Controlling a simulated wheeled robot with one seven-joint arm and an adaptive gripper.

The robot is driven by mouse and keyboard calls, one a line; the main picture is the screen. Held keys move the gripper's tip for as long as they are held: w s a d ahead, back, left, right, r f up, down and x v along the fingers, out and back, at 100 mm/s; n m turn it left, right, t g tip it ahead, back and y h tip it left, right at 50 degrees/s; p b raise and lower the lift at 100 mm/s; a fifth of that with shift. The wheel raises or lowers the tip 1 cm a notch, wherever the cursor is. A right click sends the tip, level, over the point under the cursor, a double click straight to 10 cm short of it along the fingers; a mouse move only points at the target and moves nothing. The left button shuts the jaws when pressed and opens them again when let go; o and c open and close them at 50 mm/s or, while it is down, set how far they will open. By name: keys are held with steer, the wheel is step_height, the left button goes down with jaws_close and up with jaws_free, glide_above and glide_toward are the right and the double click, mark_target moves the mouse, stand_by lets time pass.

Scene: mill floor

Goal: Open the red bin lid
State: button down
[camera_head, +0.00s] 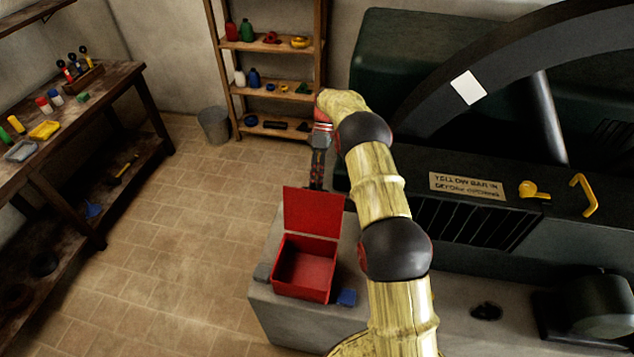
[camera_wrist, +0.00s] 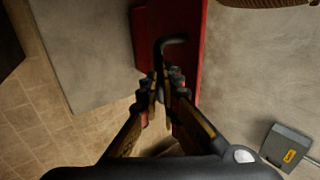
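The red bin (camera_head: 304,272) stands on a grey block in the head view, and I see into its empty inside. Its red lid (camera_head: 313,211) stands up, raised well clear of the opening, at the bin's far edge. My gripper (camera_head: 317,180) comes down behind the lid's top edge, and its fingertips are partly hidden there. In the wrist view the lid is a red strip (camera_wrist: 187,60) with a bent black handle (camera_wrist: 174,41). The fingers of my gripper (camera_wrist: 164,88) are close together, with the handle running down between them.
The large dark machine (camera_head: 470,235) stands close on the right. A workbench (camera_head: 120,90) and a metal bucket (camera_head: 214,126) stand left. Floor between is clear.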

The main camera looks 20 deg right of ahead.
steer(key=x, duration=0.2)
steer(key=shift+s+f, duration=0.2)
steer(key=shift+f, duration=0.2)
steer(key=c, duration=2.1)
jaws_free()
steer(key=shift+a, duration=0.15)
steer(key=shift+o, duration=1)
steer(key=shift+w+r, duration=0.1)
steer(key=shift+w, duration=0.05)
steer(key=shift+r, duration=0.15)
steer(key=shift+w, duration=0.1)
steer(key=v, duration=0.7)
steer(key=shift+w+d+r, duration=0.2)
steer(key=shift+w+d, duration=0.05)
steer(key=shift+c, duration=0.4)
